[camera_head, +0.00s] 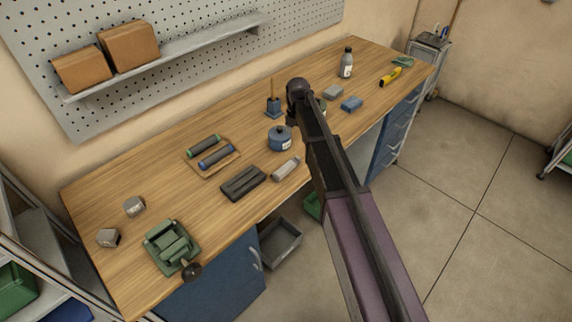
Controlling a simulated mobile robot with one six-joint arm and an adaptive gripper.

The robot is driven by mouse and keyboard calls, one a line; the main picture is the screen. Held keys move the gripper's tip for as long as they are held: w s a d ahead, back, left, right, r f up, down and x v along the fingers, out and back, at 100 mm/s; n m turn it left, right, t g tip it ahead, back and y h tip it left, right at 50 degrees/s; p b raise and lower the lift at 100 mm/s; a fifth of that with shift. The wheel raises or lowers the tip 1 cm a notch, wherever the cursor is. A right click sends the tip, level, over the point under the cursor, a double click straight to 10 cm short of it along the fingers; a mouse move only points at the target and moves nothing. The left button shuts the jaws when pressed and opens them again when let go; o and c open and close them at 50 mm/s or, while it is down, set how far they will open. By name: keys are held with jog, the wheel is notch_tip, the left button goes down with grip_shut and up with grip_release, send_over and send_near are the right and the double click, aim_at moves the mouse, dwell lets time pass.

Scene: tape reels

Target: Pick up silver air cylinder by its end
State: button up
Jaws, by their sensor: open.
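A short silver-grey cylinder-like piece (286,168) lies on the wooden workbench (110,235), near its front edge and just left of my arm. It looks like the silver air cylinder, but it is too small to make out its end fittings. My dark arm reaches over the bench from the lower right, and its rounded far joint is above the back part of the bench. My gripper cannot be made out; it seems hidden behind the arm. Nothing is seen touching the silver piece.
A dark grey block (243,183) lies just left of the silver piece, and a blue canister (280,139) stands behind it. A tray with green and blue rolls (212,158) and a green vise (172,246) are farther left. A bottle (346,63) stands at back right.

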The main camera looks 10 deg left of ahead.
aim_at(293, 160)
jog(key=shift+a+f, duration=0.1)
dwell(0.4)
notch_tip(293, 160, down, 8)
jog(key=b, duration=0.8)
jog(key=shift+f+b, duration=0.15)
jog(key=shift+b, duration=0.2)
jog(key=shift+a+f+b, duration=0.15)
jog(key=shift+f+b, duration=1.15)
jog(key=shift+a+f+b, duration=0.15)
jog(key=shift+f+b, duration=1.15)
grip_shut()
